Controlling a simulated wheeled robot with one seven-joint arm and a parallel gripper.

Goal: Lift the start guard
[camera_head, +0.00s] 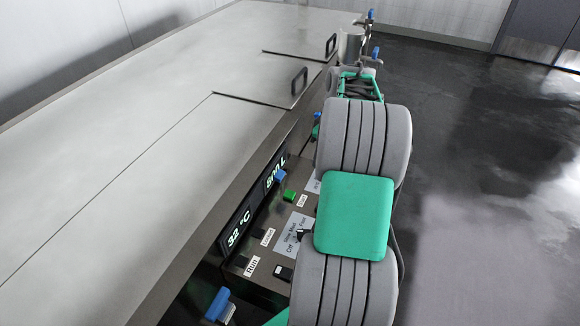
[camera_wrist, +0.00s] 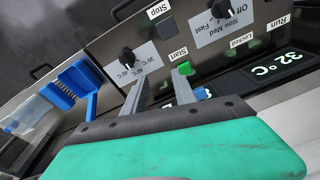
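A small green piece (camera_wrist: 186,68) sits beside the Start label on the control panel in the wrist view. It also shows in the head view (camera_head: 290,195). It looks like the start guard; I cannot tell whether a button lies under it. A small blue piece (camera_head: 280,177) is close to it. My gripper (camera_wrist: 158,82) is over the panel with its two fingers apart and nothing seen between them. The right finger's tip is close beside the green piece in the wrist view; contact cannot be told. In the head view my arm hides the gripper.
The panel carries a speed knob (camera_wrist: 221,10), a temperature knob (camera_wrist: 127,56), a dark Stop button (camera_wrist: 167,27) and a 32 °C display (camera_wrist: 275,67). A blue handle (camera_wrist: 78,80) stands out nearby. The large steel vat (camera_head: 130,130) fills the left; open floor (camera_head: 490,200) lies right.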

